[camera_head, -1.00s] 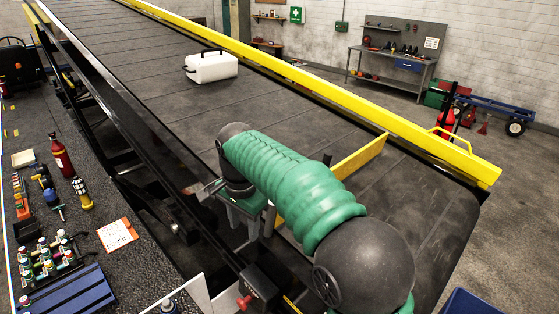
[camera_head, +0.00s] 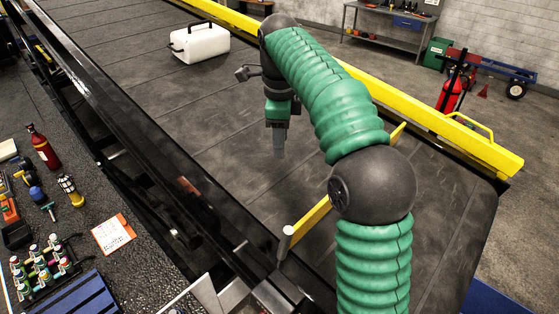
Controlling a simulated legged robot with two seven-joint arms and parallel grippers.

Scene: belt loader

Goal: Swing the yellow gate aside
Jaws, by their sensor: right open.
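The yellow gate (camera_head: 311,219) is a flat bar lying across the belt, from a metal post (camera_head: 286,236) at the near side toward the far yellow rail. My right arm hides its middle; its far end shows beyond the arm. My right gripper (camera_head: 279,152) hangs fingers down over the belt, beyond the gate and apart from it. It is open and holds nothing. My left gripper is out of view. A white case (camera_head: 201,44) with dark handles lies on the belt, farther up than my right gripper.
A yellow rail (camera_head: 470,139) runs along the far belt edge; a dark rail (camera_head: 105,100) borders the near side. A ledge at left holds a red bottle (camera_head: 43,146), an orange-edged card (camera_head: 113,234) and several small tools. The belt between the case and gripper is clear.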

